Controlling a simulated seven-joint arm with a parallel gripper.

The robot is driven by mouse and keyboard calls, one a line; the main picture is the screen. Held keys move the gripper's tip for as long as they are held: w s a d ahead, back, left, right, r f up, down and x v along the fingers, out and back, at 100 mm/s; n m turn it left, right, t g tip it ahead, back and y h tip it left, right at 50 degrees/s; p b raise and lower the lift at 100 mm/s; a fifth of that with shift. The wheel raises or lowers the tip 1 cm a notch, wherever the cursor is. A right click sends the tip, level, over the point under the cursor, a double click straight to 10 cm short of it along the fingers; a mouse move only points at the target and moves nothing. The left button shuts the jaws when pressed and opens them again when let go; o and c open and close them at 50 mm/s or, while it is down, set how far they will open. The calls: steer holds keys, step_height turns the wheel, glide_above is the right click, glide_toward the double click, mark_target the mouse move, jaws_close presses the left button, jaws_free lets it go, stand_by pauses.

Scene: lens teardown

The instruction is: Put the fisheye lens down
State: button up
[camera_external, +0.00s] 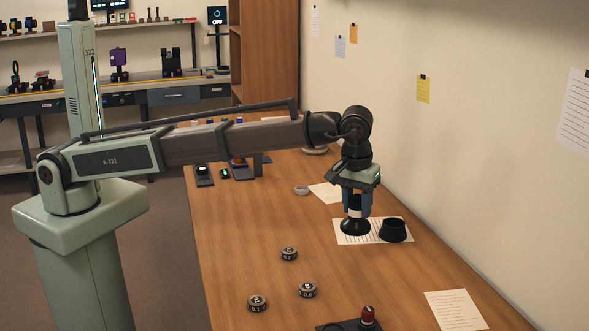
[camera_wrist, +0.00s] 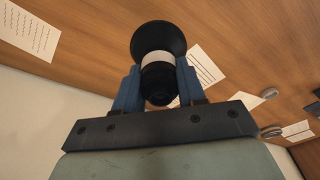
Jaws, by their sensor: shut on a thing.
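The fisheye lens (camera_external: 354,226) is black with a white band and a wide flared end. My gripper (camera_external: 356,204) is shut on it and points down, with the flared end lowest. The lens is over or on a printed sheet (camera_external: 343,239); I cannot tell whether it touches. In the wrist view the blue fingers of my gripper (camera_wrist: 158,88) close on both sides of the lens (camera_wrist: 158,40) near its white band. Its flared end points away from the wrist camera.
A black cup-shaped part (camera_external: 394,231) stands just right of the lens. Three round dark pieces (camera_external: 289,254) lie nearer on the wooden table (camera_external: 240,240). A red-knobbed device (camera_external: 367,317) is at the front. A grey ring (camera_external: 301,190) lies behind. The wall is close on the right.

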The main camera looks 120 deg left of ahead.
steer(key=shift+s+f+n, duration=0.1)
steer(key=shift+f+n, duration=0.1)
steer(key=shift+n, duration=0.2)
steer(key=shift+f, duration=0.35)
step_height(320, 180, down, 9)
steer(key=shift+f, duration=0.1)
steer(key=o, duration=1.1)
steer(key=shift+o, duration=0.2)
steer(key=r, duration=0.4)
steer(key=d+r, duration=0.1)
steer(key=r, duration=0.7)
steer(key=shift+d+r, duration=0.1)
steer(key=shift+d, duration=0.3)
